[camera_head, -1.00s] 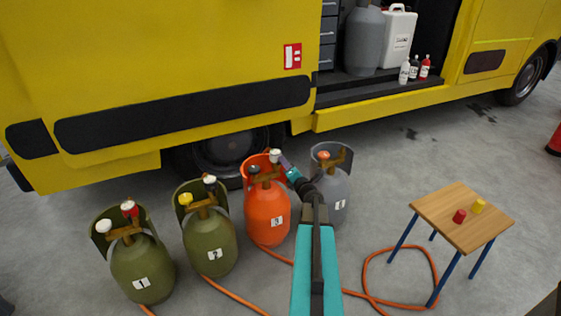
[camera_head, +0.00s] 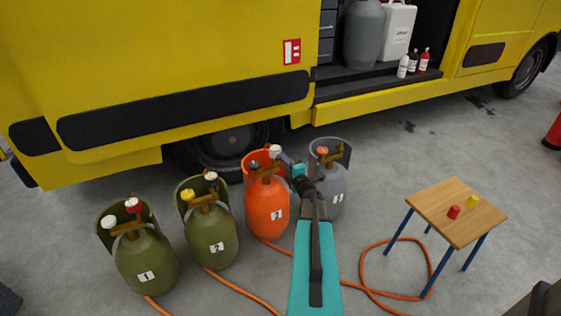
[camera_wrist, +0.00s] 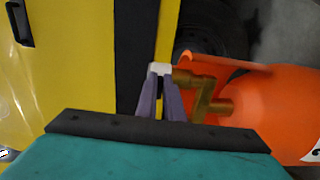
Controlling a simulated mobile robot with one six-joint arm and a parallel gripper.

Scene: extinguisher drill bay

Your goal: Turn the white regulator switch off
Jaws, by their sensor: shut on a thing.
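The orange cylinder (camera_head: 265,215) marked 3 stands in the row beside the yellow truck. It has a brass valve (camera_wrist: 208,97) with a white regulator knob (camera_head: 275,150) at its upper right and a dark knob (camera_head: 254,165) at its left. My gripper (camera_head: 282,155) reaches the white knob from the right. In the wrist view, my purple fingers (camera_wrist: 160,84) are closed on the white knob (camera_wrist: 161,69), whose outer end shows beyond the fingertips. Its switch position cannot be read.
Green cylinders marked 1 (camera_head: 147,268) and 2 (camera_head: 211,240) stand left, a grey cylinder (camera_head: 332,190) right beside my arm. Orange hoses (camera_head: 375,292) cross the floor. The truck (camera_head: 180,60) fills the back.

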